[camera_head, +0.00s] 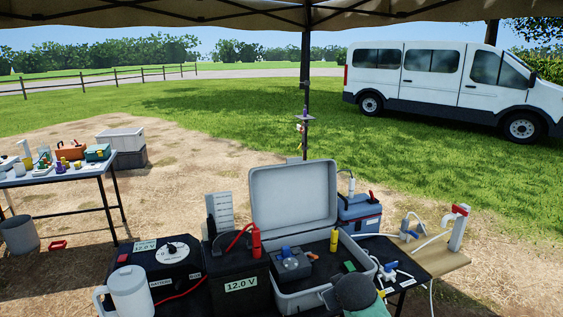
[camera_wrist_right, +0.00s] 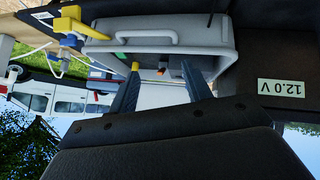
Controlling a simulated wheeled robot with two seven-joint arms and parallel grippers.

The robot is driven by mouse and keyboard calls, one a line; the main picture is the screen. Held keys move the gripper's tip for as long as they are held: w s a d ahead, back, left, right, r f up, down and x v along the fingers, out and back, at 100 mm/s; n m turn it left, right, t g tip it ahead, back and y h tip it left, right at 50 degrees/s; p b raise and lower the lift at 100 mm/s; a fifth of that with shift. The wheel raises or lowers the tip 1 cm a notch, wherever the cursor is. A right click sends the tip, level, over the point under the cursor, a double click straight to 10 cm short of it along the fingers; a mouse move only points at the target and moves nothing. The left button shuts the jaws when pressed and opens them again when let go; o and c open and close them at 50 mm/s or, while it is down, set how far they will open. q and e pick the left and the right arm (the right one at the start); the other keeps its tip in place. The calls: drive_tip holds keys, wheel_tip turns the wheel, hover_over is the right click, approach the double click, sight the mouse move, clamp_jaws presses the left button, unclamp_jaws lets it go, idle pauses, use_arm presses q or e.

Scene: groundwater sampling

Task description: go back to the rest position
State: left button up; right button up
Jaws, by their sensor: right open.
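My right gripper (camera_wrist_right: 161,66) shows in the right wrist view with its two dark fingers apart and nothing between them. It faces the open grey case (camera_head: 318,287), whose front wall and handle (camera_wrist_right: 130,36) appear upside down beyond the fingertips in the right wrist view. A dark rounded shape (camera_head: 354,291) at the bottom of the head view, in front of the case, seems to be part of my right arm; its fingers cannot be made out there. My left gripper is in neither view.
A black 12.0 V battery (camera_head: 237,272), a black box with a dial (camera_head: 160,262) and a white jug (camera_head: 128,292) stand left of the case. A blue box (camera_head: 359,215) and a white-and-blue valve (camera_head: 388,272) are at right. A side table (camera_head: 60,176) stands far left.

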drive_tip(key=s+f+m+g, duration=0.1)
drive_tip(key=s+f+g, duration=0.1)
drive_tip(key=s+f, duration=0.7)
drive_tip(key=s+f+m+g, duration=0.1)
drive_tip(key=s+f+g, duration=0.2)
drive_tip(key=s+f, duration=0.7)
drive_tip(key=s+f+m+g, duration=0.1)
drive_tip(key=s+f, duration=0.9)
drive_tip(key=s, duration=1.1)
drive_tip(key=shift+s+g+y, duration=0.25)
drive_tip(key=shift+g+y, duration=0.15)
drive_tip(key=shift+g, duration=0.4)
